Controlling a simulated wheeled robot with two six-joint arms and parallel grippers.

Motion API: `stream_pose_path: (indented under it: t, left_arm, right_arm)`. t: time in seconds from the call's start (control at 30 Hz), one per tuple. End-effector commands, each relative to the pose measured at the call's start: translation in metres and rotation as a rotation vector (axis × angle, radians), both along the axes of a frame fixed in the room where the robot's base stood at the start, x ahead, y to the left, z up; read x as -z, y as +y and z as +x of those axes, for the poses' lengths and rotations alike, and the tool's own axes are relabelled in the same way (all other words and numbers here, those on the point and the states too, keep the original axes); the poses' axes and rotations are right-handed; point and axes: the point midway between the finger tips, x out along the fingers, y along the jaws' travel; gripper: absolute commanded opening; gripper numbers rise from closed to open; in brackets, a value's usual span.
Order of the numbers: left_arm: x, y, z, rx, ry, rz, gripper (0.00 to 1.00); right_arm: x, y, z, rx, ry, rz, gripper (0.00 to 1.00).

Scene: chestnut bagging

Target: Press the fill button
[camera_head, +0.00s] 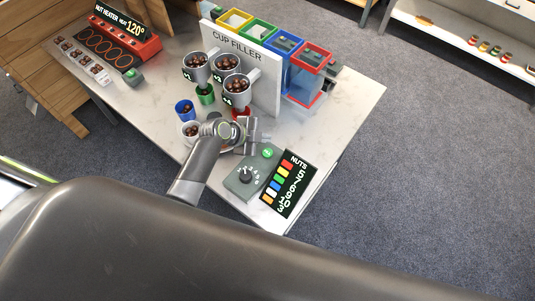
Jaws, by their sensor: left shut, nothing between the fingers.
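A grey control box (236,185) stands on the marble counter, with a round green button (267,153) on its top and a dark dial (246,176) nearer to me. The button is the fill button as far as I can tell; its label is too small to read. My left gripper (258,138) is shut and empty, just behind and left of the green button. It appears apart from the button, though its exact height is unclear. My right gripper is out of view.
The CUP FILLER panel (262,72) with several metal hoppers stands behind my left gripper. A blue cup (184,112) and a white cup (187,139) with nuts are left of it. A NUTS display (288,184) stands right of the box. The counter's right side (340,100) is clear.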

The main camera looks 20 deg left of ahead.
Motion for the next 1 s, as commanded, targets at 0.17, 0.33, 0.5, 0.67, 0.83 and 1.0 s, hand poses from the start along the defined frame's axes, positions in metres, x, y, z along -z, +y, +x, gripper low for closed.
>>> stream_pose_path:
  t: [0.17, 0.33, 0.5, 0.67, 0.83, 1.0]
  left_arm:
    - [0.034, 0.000, 0.000, -0.001, 0.001, -0.001, 0.00]
    - [0.051, 0.000, 0.000, -0.001, -0.001, 0.000, 0.00]
    - [0.056, 0.000, 0.000, -0.001, -0.001, 0.000, 0.00]
    - [0.055, 0.000, 0.000, -0.001, -0.001, 0.000, 0.00]
    - [0.055, 0.000, 0.000, -0.001, -0.001, 0.000, 0.00]
    - [0.055, 0.000, 0.000, -0.001, -0.001, 0.000, 0.00]
  right_arm:
    - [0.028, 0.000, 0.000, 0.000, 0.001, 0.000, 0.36]
    - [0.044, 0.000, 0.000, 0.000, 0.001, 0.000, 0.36]
    - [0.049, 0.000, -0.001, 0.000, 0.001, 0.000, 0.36]
    - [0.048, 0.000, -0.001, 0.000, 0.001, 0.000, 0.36]
    - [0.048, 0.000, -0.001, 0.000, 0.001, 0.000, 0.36]
    - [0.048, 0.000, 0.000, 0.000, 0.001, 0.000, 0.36]
